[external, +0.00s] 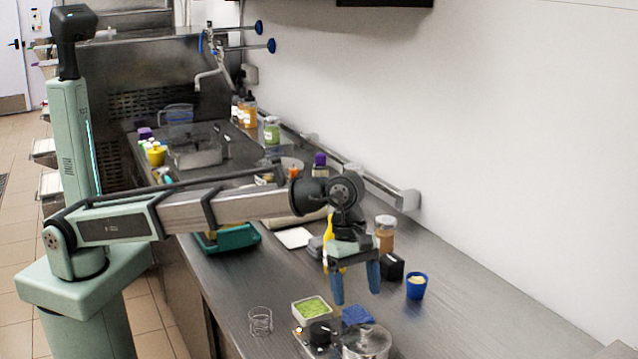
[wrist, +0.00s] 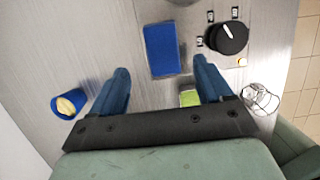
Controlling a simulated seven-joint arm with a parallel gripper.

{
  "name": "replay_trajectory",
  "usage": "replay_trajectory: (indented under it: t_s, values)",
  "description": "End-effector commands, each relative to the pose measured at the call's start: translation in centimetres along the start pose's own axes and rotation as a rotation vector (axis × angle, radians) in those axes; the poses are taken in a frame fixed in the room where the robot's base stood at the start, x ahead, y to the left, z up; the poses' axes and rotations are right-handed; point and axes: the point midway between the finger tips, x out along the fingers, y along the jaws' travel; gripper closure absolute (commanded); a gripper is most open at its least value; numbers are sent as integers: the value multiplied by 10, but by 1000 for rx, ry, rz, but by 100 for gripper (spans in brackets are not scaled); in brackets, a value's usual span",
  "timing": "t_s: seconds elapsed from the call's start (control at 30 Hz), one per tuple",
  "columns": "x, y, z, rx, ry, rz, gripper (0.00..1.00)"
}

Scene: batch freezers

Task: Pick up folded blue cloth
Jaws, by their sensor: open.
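The folded blue cloth (external: 357,315) lies on the steel counter at the bottom of the external view, behind a clear lidded pot. In the wrist view the cloth (wrist: 161,50) is a flat blue rectangle near the top middle. My gripper (external: 356,297) points down above the cloth, with its two blue fingers spread apart. In the wrist view my gripper (wrist: 161,72) is open and empty, with the cloth showing between and beyond the fingertips. The exact height of the fingertips above the cloth is hard to tell.
A white container with green contents (external: 312,308) and a black knob (external: 322,331) sit left of the cloth. The clear pot (external: 366,342) is close in front. A blue cup (external: 416,287) and black box (external: 391,267) stand to the right. A clear glass (external: 261,321) stands further left.

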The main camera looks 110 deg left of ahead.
Motion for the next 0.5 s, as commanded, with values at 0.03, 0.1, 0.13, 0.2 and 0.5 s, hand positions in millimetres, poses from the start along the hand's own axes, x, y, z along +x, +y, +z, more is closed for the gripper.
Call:
replay_trajectory:
  t_s: [0.03, 0.1, 0.13, 0.2, 0.5]
  values:
    - [2, 0, 0, 0, 1, 0, 21]
    - [7, -1, 1, 0, 1, -1, 21]
    - [10, -2, 2, 0, 1, -1, 21]
    - [17, -3, 4, 1, 1, -1, 21]
    - [50, -6, 7, 1, 0, 0, 21]
